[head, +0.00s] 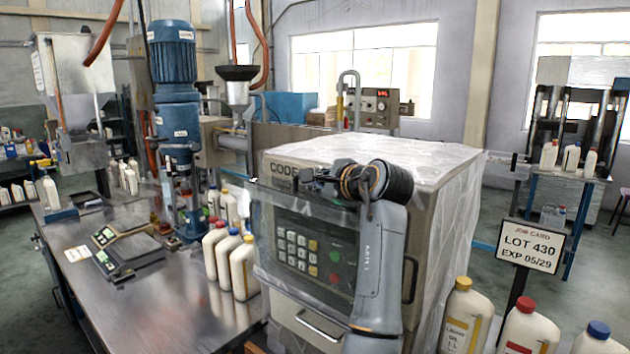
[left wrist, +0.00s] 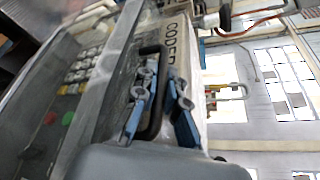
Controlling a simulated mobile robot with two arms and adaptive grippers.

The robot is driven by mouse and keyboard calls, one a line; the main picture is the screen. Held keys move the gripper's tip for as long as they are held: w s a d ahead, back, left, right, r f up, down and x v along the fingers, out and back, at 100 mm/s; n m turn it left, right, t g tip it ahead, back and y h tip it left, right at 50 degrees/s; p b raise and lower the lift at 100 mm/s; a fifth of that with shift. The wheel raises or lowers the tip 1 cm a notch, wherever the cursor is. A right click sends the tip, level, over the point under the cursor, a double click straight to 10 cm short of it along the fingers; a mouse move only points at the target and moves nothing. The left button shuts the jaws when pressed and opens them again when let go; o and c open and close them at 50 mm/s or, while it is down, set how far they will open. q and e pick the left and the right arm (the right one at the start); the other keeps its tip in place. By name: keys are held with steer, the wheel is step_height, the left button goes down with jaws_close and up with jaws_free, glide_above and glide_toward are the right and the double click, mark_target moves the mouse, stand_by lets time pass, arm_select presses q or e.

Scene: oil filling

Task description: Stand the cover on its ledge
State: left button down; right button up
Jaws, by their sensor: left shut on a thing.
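The cover (head: 268,204) is a clear, see-through panel standing in front of the keypad (head: 298,250) of the coder box (head: 405,165). The keypad shows through it. My left gripper (head: 318,178) is at the cover's top edge, at the front of the box. In the left wrist view, its blue-grey fingers (left wrist: 158,88) are shut on the cover's black handle (left wrist: 153,62), with the panel (left wrist: 122,50) beside them. My left arm hides the right part of the cover. I cannot make out the ledge for certain. My right gripper is out of view.
White bottles (head: 242,268) with coloured caps stand close to the left of the box. More bottles (head: 465,315) stand at the lower right by a job card sign (head: 530,245). A blue press (head: 173,90) and a scale (head: 125,250) are on the left metal bench (head: 140,320).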

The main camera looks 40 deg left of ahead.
arm_select(q)
steer(key=c, duration=1.3)
jaws_free()
steer(key=shift+r, duration=0.1)
steer(key=shift+c, duration=0.2)
steer(key=shift+d, duration=0.1)
steer(key=v, duration=0.7)
steer(key=shift+d, duration=0.2)
steer(key=shift+s, duration=0.1)
